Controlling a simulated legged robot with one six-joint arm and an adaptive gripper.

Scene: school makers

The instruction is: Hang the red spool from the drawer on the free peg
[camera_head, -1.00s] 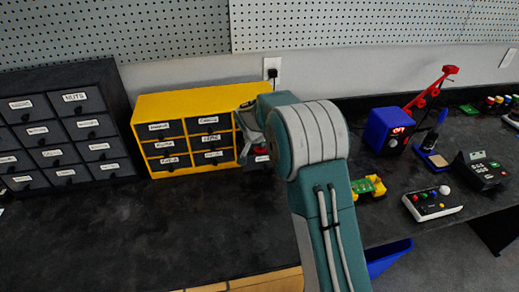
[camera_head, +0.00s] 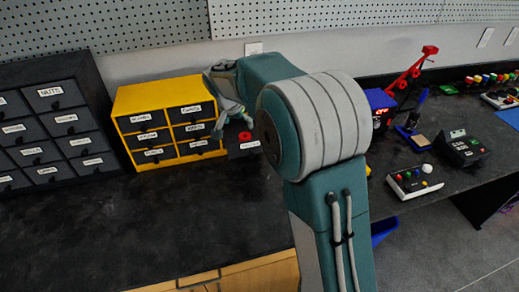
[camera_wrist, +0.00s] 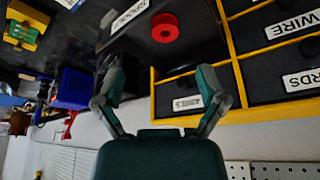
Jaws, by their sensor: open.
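The red spool (camera_wrist: 165,28) sits in the dark pulled-out drawer (camera_wrist: 195,45), whose label reads as SPOOL, in the wrist view. In the head view the spool (camera_head: 244,136) is a small red spot in the drawer (camera_head: 244,151) at the yellow cabinet's right end. My gripper (camera_wrist: 158,80) is open and empty, its two fingers spread apart below the spool in the wrist picture. In the head view my gripper (camera_head: 228,120) hangs above and left of the spool, apart from it. No peg shows in any view.
The yellow drawer cabinet (camera_head: 155,93) stands beside a black cabinet (camera_head: 85,100). Pegboard (camera_head: 110,20) covers the wall behind. At right are a blue station (camera_head: 378,100), a red arm (camera_head: 410,72) and a button box (camera_head: 415,182). The bench front left (camera_head: 130,220) is clear.

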